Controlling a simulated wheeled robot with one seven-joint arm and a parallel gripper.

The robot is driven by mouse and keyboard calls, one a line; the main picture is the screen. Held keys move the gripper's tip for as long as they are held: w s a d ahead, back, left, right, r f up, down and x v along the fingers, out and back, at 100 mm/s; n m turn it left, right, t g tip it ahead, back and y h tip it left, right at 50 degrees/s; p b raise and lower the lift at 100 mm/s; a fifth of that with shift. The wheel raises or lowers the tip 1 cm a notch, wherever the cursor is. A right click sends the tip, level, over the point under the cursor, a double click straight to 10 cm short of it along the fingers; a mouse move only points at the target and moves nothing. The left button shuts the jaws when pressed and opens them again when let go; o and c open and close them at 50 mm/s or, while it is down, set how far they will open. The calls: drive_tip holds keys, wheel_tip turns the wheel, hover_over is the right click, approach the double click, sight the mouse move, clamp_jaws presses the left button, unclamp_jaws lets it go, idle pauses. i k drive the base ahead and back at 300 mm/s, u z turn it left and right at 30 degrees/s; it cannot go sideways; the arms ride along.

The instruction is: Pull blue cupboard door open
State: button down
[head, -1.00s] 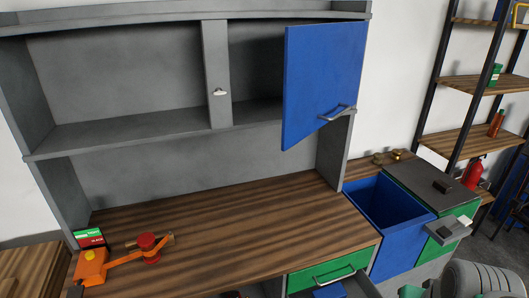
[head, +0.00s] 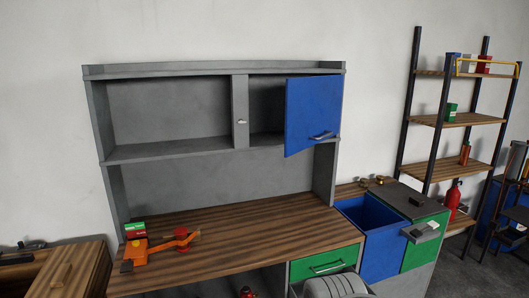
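The blue cupboard door (head: 312,110) is in the upper right of the grey hutch in the head view. It stands partly open, with its left edge swung out toward me and its right edge near the hutch's right side. A metal bar handle (head: 322,136) is on its lower part. The dark inside of the cupboard (head: 266,110) shows to the left of the door. My gripper is not in view, and nothing is seen touching the door or handle.
The wooden worktop (head: 230,225) holds an orange tool (head: 140,250) and red-green boxes (head: 135,229). Below are a green drawer (head: 323,264) and an open blue bin (head: 375,235). Shelves (head: 455,120) stand at right. A rounded grey part of mine is at the bottom.

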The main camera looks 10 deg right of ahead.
sight(312, 114)
drive_tip(key=u, duration=0.65)
drive_tip(key=i, duration=0.95)
drive_tip(key=u, duration=0.5)
